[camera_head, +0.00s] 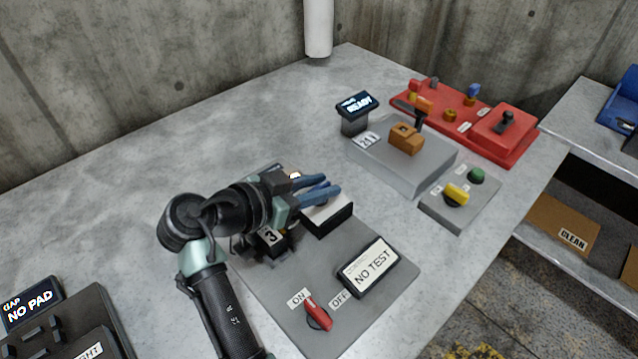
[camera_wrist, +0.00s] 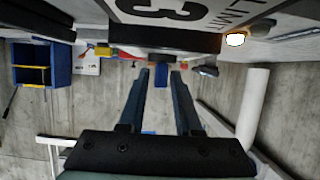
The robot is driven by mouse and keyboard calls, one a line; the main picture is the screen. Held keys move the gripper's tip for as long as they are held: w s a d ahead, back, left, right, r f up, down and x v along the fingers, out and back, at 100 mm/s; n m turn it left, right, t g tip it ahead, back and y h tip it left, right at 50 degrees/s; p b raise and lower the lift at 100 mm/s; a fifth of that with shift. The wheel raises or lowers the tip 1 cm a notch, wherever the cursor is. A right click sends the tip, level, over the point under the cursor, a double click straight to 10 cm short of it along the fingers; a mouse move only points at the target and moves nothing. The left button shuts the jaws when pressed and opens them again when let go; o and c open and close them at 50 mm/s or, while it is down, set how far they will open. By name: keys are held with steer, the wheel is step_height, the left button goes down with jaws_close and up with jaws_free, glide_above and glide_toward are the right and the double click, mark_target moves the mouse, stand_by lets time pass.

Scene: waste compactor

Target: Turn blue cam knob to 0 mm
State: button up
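My gripper (camera_head: 331,184) reaches level over the grey test panel (camera_head: 262,296), its blue-grey fingers just above a white-topped black box (camera_head: 328,214). In the wrist view its two fingers (camera_wrist: 160,72) are apart. A small blue block (camera_wrist: 161,77), apparently the blue cam knob, shows between the fingertips with a narrow gap on each side. I cannot tell whether either finger touches it. In the head view the fingers largely hide the knob. A 0 mm mark or scale cannot be made out.
A plate marked 3 (camera_head: 270,237) is beside my wrist; it looms close in the wrist view (camera_wrist: 170,12). The panel also carries a NO TEST display (camera_head: 372,266) and a red ON/OFF knob (camera_head: 318,314). A grey unit (camera_head: 400,165) and red panel (camera_head: 510,147) stand farther right.

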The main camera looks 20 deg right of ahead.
steer(key=shift+o, duration=0.7)
steer(key=v, duration=1.3)
